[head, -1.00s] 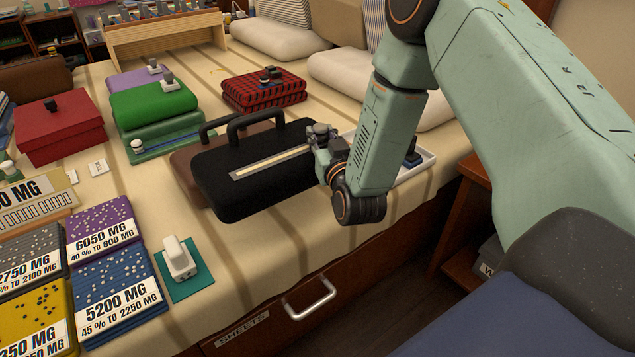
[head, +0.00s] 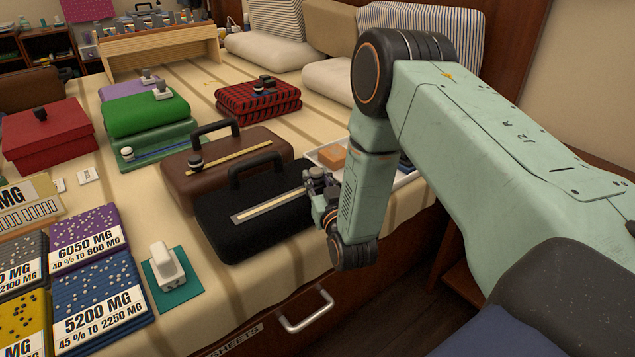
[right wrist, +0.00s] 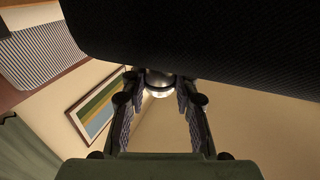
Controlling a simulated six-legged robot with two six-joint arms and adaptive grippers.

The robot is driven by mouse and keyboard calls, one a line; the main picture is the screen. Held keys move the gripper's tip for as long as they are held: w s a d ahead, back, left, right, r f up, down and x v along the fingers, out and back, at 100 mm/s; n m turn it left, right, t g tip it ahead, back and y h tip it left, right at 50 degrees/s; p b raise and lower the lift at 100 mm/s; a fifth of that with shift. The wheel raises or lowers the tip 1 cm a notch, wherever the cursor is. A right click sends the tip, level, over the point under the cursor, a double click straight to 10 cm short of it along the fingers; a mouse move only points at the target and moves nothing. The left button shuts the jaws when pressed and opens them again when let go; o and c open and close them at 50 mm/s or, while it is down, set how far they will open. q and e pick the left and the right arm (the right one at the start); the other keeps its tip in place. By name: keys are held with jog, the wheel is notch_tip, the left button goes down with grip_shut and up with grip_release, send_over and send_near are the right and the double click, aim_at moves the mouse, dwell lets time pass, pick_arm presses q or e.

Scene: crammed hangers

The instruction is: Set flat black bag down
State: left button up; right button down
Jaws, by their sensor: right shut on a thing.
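The flat black bag (head: 255,212) is at the bed's front edge in the head view, its handle toward the back and a pale strip along its top. It also fills the top of the right wrist view (right wrist: 200,40). My right gripper (head: 317,187) is at the bag's right end, shut on a small grey knob there; in the right wrist view the fingers close around a rounded dark knob (right wrist: 158,80). The bag looks low over the bedspread; whether its underside fully touches is hidden. My left gripper is out of view.
A brown bag (head: 230,155) lies close behind the black one. A white tray (head: 402,181) holding an orange block (head: 332,157) is behind my right wrist. A white device on a teal mat (head: 184,292) sits left, near several labelled packs (head: 95,310). A drawer handle (head: 306,312) is below.

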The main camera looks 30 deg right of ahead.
jog(key=shift+r, duration=0.15)
jog(key=c, duration=1.5)
grip_release()
jog(key=shift+s+f, duration=0.1)
jog(key=shift+f, duration=0.1)
jog(key=o, duration=0.5)
jog(key=shift+r, duration=0.1)
